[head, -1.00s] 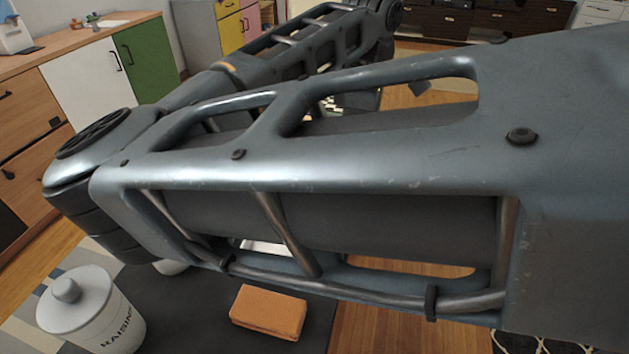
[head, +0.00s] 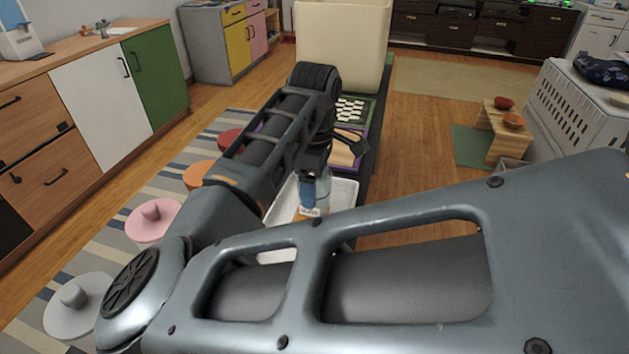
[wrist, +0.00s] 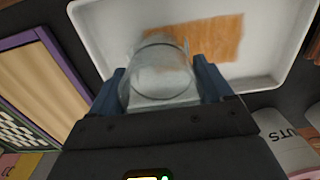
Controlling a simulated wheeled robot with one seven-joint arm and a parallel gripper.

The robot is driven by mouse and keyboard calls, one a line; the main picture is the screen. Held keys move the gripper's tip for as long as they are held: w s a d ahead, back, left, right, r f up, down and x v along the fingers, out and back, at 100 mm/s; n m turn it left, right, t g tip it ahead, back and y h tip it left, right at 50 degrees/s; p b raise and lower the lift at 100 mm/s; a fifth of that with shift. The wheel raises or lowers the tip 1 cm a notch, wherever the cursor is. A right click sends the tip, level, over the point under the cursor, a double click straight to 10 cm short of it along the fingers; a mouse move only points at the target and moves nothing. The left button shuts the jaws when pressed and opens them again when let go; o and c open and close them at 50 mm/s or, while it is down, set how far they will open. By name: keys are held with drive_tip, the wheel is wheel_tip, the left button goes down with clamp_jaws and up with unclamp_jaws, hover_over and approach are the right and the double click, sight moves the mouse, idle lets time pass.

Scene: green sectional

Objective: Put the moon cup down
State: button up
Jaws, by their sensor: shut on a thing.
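The moon cup is a clear, see-through cup (wrist: 160,82) between the two blue fingers of my gripper (wrist: 160,72) in the wrist view. My gripper is shut on it. In the head view my gripper (head: 312,190) hangs down over a white tray (head: 345,192), with part of the clear cup (head: 324,184) beside the blue finger. In the wrist view the tray (wrist: 105,25) lies beyond the cup, with a flat orange piece (wrist: 220,38) in it. Whether the cup's base touches anything cannot be told.
A lettered canister (wrist: 290,145) shows in the wrist view. A large cream bin (head: 345,40) stands behind.

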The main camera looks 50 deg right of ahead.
drive_tip(key=shift+f+b, duration=0.2)
drive_tip(key=shift+b, duration=0.1)
drive_tip(key=o, duration=1)
drive_tip(key=shift+r, duration=0.1)
drive_tip(key=shift+o, duration=0.2)
wheel_tip(320, 180, up, 12)
drive_tip(key=shift+r+p, duration=0.15)
drive_tip(key=shift+p, duration=0.15)
drive_tip(key=shift+d, duration=0.1)
